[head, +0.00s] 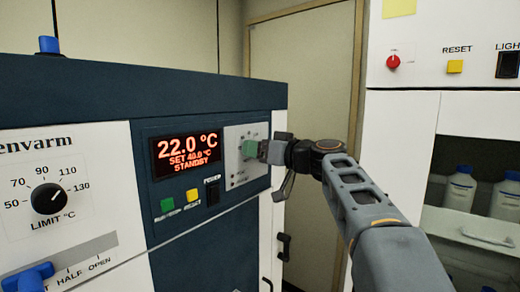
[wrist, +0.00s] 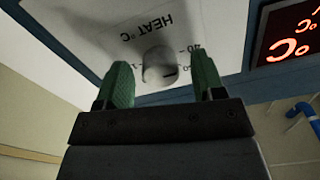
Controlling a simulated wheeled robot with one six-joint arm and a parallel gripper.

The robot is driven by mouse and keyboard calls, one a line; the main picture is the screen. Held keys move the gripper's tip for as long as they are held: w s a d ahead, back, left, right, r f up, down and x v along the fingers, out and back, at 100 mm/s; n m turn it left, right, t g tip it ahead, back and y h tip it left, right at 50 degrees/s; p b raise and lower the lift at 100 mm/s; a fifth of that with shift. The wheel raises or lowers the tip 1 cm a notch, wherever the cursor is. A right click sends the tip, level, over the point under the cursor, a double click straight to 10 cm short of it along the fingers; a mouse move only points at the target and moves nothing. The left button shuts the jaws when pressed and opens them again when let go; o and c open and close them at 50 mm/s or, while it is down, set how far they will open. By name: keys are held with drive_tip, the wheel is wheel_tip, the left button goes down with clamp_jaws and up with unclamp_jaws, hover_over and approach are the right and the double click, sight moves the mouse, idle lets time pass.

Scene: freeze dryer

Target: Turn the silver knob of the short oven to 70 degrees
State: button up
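The silver knob (wrist: 158,66) shows in the wrist view on a pale panel marked HEAT °C. In the wrist view the green fingers stand open, one on each side of the knob, with gaps on both sides. How deep they reach around it I cannot tell. The oven display (head: 187,149) reads 22.0 °C, SET 40.0 °C, STANDBY.
A black LIMIT °C knob (head: 48,199), a green button (head: 167,205), a yellow button (head: 192,195) and a black power switch (head: 213,193) are on the front. A blue handle (head: 30,278) is at lower left. A cabinet with white bottles (head: 460,187) stands at right.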

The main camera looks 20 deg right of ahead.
drive_tip(key=c, duration=0.9)
drive_tip(key=shift+o, duration=0.2)
drive_tip(key=shift+a+r+m+b, duration=0.1)
drive_tip(key=shift+m+b, duration=0.5)
drive_tip(key=shift+m, duration=2.7)
drive_tip(key=shift+r+m+b, duration=0.1)
drive_tip(key=shift+m+b, duration=0.45)
drive_tip(key=shift+m, duration=3.05)
drive_tip(key=o, duration=0.9)
drive_tip(key=shift+f, duration=0.1)
